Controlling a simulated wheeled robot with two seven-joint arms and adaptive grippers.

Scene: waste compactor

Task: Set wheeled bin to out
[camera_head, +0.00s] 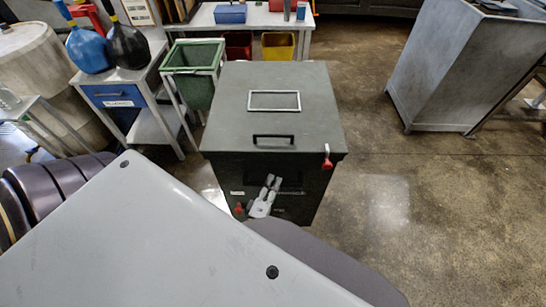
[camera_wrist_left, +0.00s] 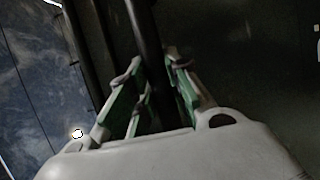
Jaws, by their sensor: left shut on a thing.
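The compactor is a dark grey box (camera_head: 230,125) in the middle of the head view. Its flat lid carries a pale rectangular frame and a black handle (camera_head: 273,137). My left gripper (camera_head: 271,182) is at the box's front face, below the lid edge. In the left wrist view its green-padded fingers (camera_wrist_left: 154,85) are shut around a dark bar (camera_wrist_left: 145,30). The bar looks like a handle on the front. The wheeled bin cannot be clearly told apart from the dark front. My right gripper is not in view.
Red latches (camera_head: 327,160) sit at the box's right corner and lower left front (camera_head: 238,208). A green bin (camera_head: 194,85) and a metal side table (camera_head: 125,75) stand to the left. A grey cabinet (camera_head: 465,70) stands right. The floor (camera_head: 410,200) between is clear.

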